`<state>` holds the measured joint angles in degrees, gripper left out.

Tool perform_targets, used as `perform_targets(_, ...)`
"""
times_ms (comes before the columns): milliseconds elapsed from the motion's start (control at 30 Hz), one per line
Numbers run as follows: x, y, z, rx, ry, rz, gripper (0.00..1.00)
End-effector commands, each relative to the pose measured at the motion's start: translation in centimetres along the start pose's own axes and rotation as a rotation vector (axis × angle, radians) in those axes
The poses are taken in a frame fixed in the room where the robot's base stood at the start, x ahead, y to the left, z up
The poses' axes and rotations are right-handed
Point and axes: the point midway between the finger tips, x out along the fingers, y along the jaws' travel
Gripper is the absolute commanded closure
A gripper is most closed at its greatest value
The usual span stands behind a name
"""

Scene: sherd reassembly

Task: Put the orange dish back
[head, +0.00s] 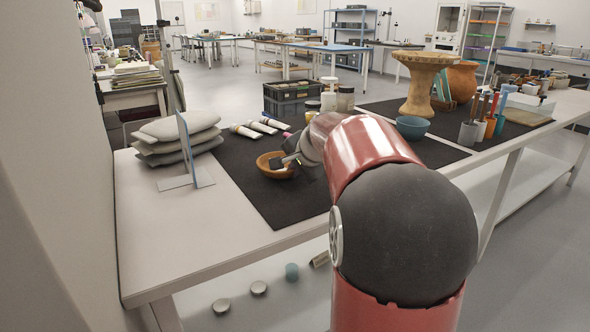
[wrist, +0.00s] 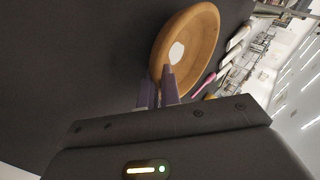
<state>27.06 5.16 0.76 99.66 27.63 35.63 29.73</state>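The orange dish (head: 268,168) is a shallow round bowl at the dark mat, in front of the paint tubes. In the wrist view the dish (wrist: 197,45) shows its inside, with a pale patch on it. My gripper (head: 291,160) is at the dish's right side in the head view. In the wrist view the two dark fingers of my gripper (wrist: 157,78) are close together, one on each side of the rim, and appear shut on it. Whether the dish touches the mat cannot be told.
The dark mat (head: 255,205) has bare room in front. A blue upright panel (head: 187,150) and stacked grey cushions (head: 178,135) stand left. Several tubes (head: 262,126) lie behind; a dark crate (head: 290,98) is farther back. A teal bowl (head: 412,127) and clay stand (head: 420,85) stand right.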

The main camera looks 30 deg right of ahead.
Motion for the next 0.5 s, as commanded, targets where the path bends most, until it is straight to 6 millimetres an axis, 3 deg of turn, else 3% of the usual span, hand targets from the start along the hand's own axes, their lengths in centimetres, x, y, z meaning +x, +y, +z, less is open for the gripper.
perform_targets(33,0.12,0.10,0.04,0.000,0.001,-0.001,1.00)
perform_targets(233,0.06,0.08,0.02,0.000,0.000,0.001,0.70)
perform_targets(500,0.22,0.41,0.06,0.001,-0.004,0.008,0.70)
